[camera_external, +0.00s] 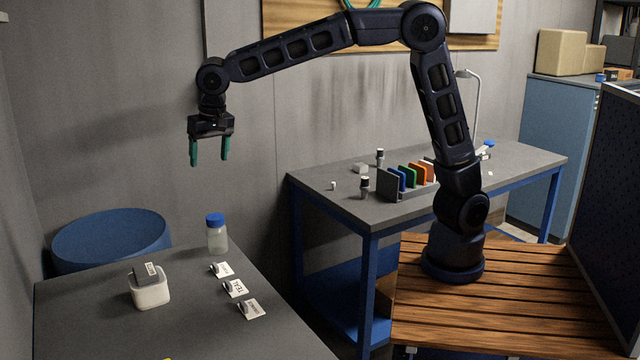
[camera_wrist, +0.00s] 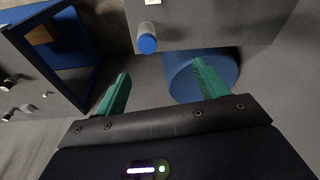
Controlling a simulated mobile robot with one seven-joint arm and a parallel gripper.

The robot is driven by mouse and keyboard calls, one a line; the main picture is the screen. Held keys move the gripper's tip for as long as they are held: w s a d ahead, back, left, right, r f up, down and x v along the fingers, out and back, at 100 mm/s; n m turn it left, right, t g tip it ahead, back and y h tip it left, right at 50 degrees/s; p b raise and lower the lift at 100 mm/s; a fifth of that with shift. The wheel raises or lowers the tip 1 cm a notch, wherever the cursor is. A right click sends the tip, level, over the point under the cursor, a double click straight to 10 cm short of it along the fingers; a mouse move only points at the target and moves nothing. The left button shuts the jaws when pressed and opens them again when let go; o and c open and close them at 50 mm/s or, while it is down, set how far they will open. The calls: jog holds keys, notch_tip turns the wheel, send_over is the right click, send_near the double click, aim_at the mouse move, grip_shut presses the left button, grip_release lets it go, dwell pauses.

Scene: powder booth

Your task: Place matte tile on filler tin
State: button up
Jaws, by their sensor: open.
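A white rounded tin (camera_external: 150,293) stands on the near grey table in the external view. A small dark grey tile (camera_external: 145,273) with a white label rests on top of it, slightly tilted; I cannot read the label surely. It looks like the matte tile on the filler tin. My gripper (camera_external: 209,162) is open and empty, pointing down, high above and to the right of the tin and tile. In the wrist view my gripper (camera_wrist: 160,68) shows two spread teal fingers with nothing between them; tin and tile are not seen there.
A blue-capped bottle (camera_external: 217,234) and several white label cards (camera_external: 235,288) are on the near table (camera_external: 90,300). A blue drum (camera_external: 110,242) stands behind it. The far workbench (camera_external: 330,190) holds a rack of coloured tiles (camera_external: 410,178) and small bottles.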

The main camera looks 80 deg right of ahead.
jog(key=s+d+r+n+y, duration=0.1)
jog(key=s+d+r+n, duration=0.15)
jog(key=s+d, duration=0.65)
jog(key=s+d+r+n, duration=0.1)
jog(key=s+d+r, duration=0.2)
jog(key=s+d, duration=0.55)
jog(key=s+d+f+n, duration=0.1)
jog(key=s+f, duration=0.1)
jog(key=s, duration=0.6)
jog(key=s+d+f+n+t, duration=0.1)
jog(key=s+d+f, duration=0.1)
jog(key=s, duration=0.7)
jog(key=s+d+f+n+t, duration=0.1)
jog(key=s+d+f, duration=0.1)
jog(key=s, duration=0.6)
jog(key=shift+s+f, duration=0.3)
jog(key=shift+f, duration=0.15)
